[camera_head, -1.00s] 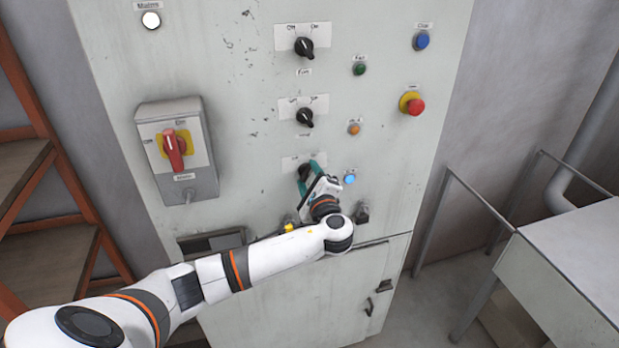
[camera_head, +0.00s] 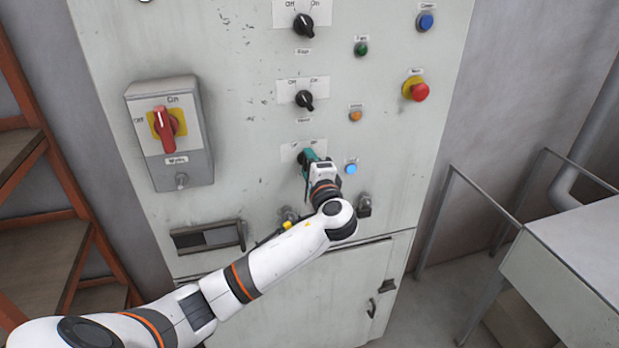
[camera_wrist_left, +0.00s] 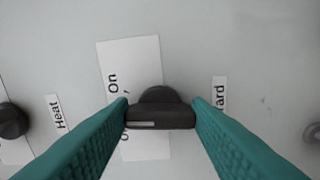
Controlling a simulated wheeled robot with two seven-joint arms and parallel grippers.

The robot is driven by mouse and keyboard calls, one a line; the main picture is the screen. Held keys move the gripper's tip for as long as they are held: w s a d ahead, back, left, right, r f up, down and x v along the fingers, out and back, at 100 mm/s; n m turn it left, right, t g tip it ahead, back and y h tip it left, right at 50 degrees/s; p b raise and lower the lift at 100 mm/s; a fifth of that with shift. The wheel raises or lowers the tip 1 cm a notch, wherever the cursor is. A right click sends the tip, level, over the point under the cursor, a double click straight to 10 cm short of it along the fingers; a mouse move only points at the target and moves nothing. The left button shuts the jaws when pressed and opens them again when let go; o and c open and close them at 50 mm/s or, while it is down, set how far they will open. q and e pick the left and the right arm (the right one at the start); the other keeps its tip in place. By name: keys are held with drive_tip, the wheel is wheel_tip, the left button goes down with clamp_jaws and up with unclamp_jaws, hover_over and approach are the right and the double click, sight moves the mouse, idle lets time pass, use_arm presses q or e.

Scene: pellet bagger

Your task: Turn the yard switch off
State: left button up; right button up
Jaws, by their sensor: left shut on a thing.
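The yard switch (camera_wrist_left: 160,95) is a black rotary knob on the grey cabinet door. A white plate (camera_wrist_left: 120,68) beside it reads "On", its other word partly covered; a small tag (camera_wrist_left: 219,92) reads "ard", its start hidden. My left gripper (camera_head: 310,158) has teal fingers, shut on the knob, one on each side. In the wrist view the knob bar lies across between the fingertips, with a pale line on its left half. In the head view the fingers hide most of the knob. A lit blue lamp (camera_head: 351,169) is just right of it. My right gripper is not in view.
Two similar black knobs, heat (camera_head: 304,99) and the top one (camera_head: 303,25), sit above. A red-handled mains switch (camera_head: 166,130) juts out at left. A red stop button (camera_head: 415,90) is at right. Orange shelving (camera_head: 60,160) stands left, a grey table (camera_head: 570,260) right.

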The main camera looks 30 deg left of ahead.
use_arm(q)
drive_tip(key=shift+f+n+b, duration=0.1)
drive_tip(key=shift+n+b, duration=3.6)
drive_tip(key=shift+b, duration=0.35)
drive_tip(key=o, duration=1)
drive_tip(key=shift+s+d, duration=0.1)
drive_tip(key=shift+b+v, duration=1.9)
drive_tip(key=shift+v, duration=4.05)
